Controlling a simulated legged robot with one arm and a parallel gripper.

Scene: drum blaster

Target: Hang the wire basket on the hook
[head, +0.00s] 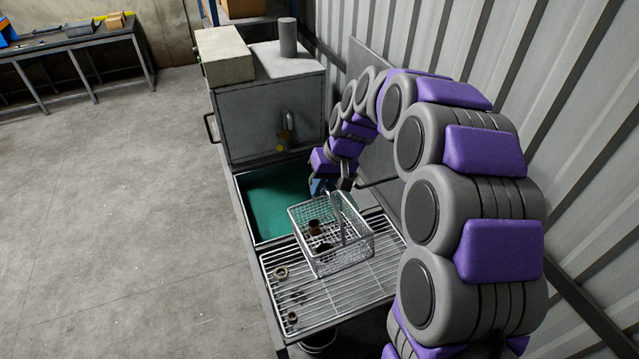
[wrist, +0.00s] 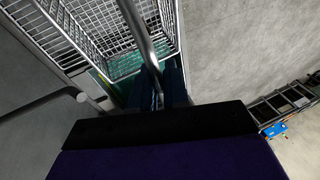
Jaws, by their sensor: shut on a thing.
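The wire basket (head: 346,259) is over the slatted rack, with a few dark brown parts inside. My gripper (head: 332,186) is at the basket's far upper side. In the wrist view my gripper (wrist: 160,88) is shut on the basket's grey handle (wrist: 138,35), and the basket's mesh (wrist: 85,30) hangs beyond it. I cannot tell whether the basket's bottom touches the rack. A grey rod with a rounded end, apparently the hook (head: 378,183), sticks out just right of my gripper. It also shows at the left in the wrist view (wrist: 45,103), apart from the handle.
The slatted rack (head: 375,290) carries loose ring parts (head: 281,272) at its left. A green-lined basin (head: 268,205) lies behind it, then a grey cabinet (head: 250,125) with a raised box (head: 224,55). A corrugated wall (head: 490,50) bounds the right. Open floor (head: 110,200) is at left.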

